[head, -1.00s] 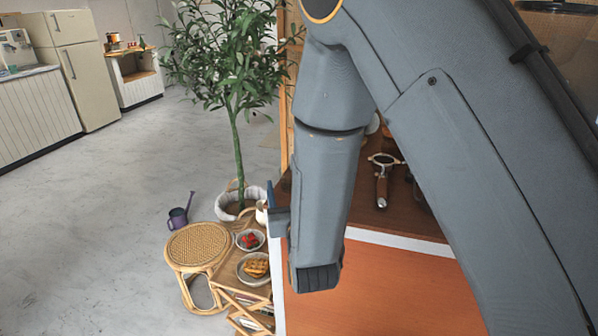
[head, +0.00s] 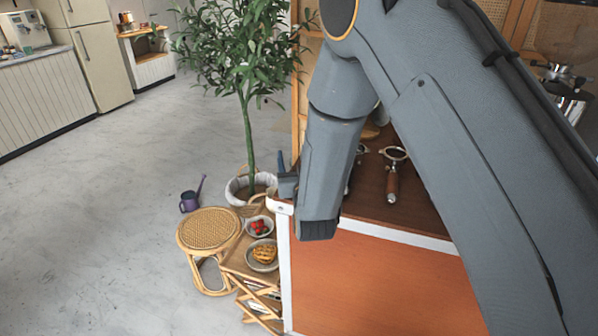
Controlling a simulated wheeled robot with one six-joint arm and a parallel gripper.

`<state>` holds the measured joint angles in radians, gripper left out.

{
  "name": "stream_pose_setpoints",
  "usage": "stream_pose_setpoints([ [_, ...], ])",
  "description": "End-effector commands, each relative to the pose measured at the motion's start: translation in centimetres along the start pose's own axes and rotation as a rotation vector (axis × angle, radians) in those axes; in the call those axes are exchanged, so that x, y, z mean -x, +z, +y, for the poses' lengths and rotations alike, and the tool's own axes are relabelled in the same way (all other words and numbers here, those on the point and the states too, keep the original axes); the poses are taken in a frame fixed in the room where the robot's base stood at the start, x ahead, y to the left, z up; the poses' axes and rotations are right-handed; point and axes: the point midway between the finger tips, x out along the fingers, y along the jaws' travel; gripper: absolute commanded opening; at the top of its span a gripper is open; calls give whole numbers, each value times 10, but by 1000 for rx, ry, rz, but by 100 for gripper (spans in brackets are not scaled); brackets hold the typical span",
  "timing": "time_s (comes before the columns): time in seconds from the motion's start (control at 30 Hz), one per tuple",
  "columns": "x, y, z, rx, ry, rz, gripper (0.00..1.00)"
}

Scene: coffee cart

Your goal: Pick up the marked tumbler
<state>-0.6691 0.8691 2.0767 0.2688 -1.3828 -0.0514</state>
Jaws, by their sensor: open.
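No marked tumbler can be made out in the head view; my arm hides much of the cart top. My gripper (head: 286,180) is only partly in view, at the left of my wrist, near the cart's left corner. Its visible part is a small dark blue-grey piece, and the rest is hidden behind my wrist. The jaws are open, and nothing is seen between them.
A portafilter (head: 392,172) lies on the cart top, right of my wrist. A coffee grinder (head: 562,75) stands at the far right. Left of the cart are a potted plant (head: 247,120), a rattan stool (head: 209,229), food bowls (head: 262,255) and a watering can (head: 190,201). Open floor lies left.

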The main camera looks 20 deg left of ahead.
Motion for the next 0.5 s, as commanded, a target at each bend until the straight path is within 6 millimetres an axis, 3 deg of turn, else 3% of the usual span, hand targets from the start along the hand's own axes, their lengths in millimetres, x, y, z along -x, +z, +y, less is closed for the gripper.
stream_pose_setpoints([
  [0.17, 0, 1, -1, 0, -2, -1, 64],
  [0.43, 0, 0, -1, 0, -2, -1, 21],
  [0.5, 0, 0, -1, 0, -2, 0, 19],
])
